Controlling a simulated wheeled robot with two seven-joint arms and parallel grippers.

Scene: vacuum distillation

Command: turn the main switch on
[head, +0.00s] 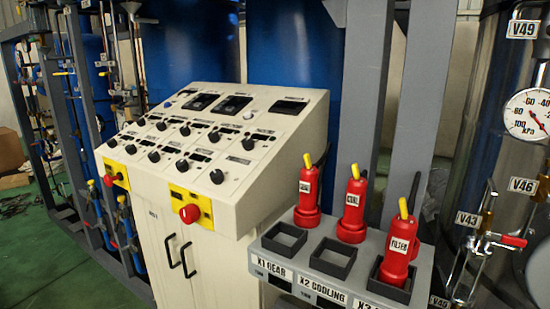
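A cream control cabinet (205,245) with a sloped panel (262,125) stands in the middle of the head view. The panel carries rows of black rotary knobs, one of them a black knob (217,176) near the lower right corner. A red knob on a yellow plate (190,213) is on the cabinet front at the right. A second red knob on a yellow plate (108,180) is at the left end of the front. No readable label tells which of these is the main switch. Neither of my grippers is in view.
A grey rack (335,291) with square sockets marked X1 GEAR and X2 COOLING stands right of the cabinet. A steel vessel with a gauge (527,113) and valves is at far right. Green floor (50,262) is open front left.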

